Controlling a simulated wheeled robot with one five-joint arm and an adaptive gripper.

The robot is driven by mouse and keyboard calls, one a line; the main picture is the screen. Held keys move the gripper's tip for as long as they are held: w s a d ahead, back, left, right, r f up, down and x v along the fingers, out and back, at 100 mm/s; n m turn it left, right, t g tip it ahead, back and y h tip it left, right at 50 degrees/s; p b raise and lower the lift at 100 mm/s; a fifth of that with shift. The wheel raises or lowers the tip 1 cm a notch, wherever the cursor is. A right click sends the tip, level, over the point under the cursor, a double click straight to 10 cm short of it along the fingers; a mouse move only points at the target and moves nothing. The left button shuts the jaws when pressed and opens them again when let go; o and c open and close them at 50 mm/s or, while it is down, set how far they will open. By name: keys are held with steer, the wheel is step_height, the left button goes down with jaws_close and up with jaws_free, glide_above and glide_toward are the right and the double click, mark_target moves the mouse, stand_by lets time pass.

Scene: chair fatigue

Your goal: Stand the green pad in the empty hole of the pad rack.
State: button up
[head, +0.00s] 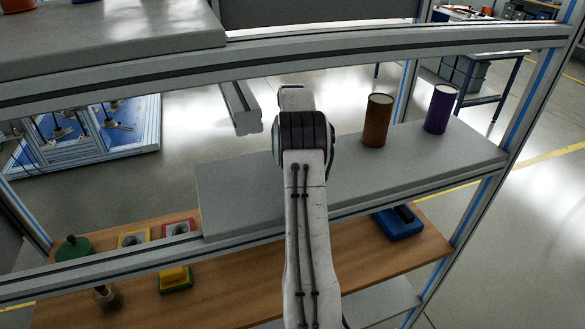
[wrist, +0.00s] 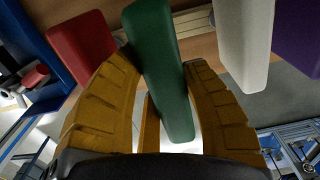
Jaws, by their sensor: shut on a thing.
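The green pad (wrist: 160,75) is a long flat-sided block between the two yellow fingers of my gripper (wrist: 163,68) in the wrist view. The gripper is shut on it, and the pad extends past the fingertips to the top edge. A red pad (wrist: 82,45) is to its left. A white pad (wrist: 242,40) and a purple pad (wrist: 298,35) are to its right, apart from it. A pale slotted strip (wrist: 192,22) shows behind the green pad; I cannot tell whether it is the pad rack. No empty hole is clearly visible. In the head view my gripper is hidden.
In the head view, a brown cylinder (head: 377,120) and a purple cylinder (head: 441,109) stand on a grey shelf (head: 240,195). Below, a wooden shelf (head: 330,258) holds a blue object (head: 398,223), a yellow block (head: 174,277) and a green round object (head: 74,248). Metal rails frame the space.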

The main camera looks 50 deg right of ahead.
steer(key=shift+f, duration=0.35)
steer(key=shift+f+b, duration=1.35)
steer(key=shift+f, duration=0.85)
stand_by(1.2)
steer(key=o, duration=1.2)
steer(key=shift+s+a+f, duration=0.1)
steer(key=shift+o, duration=0.2)
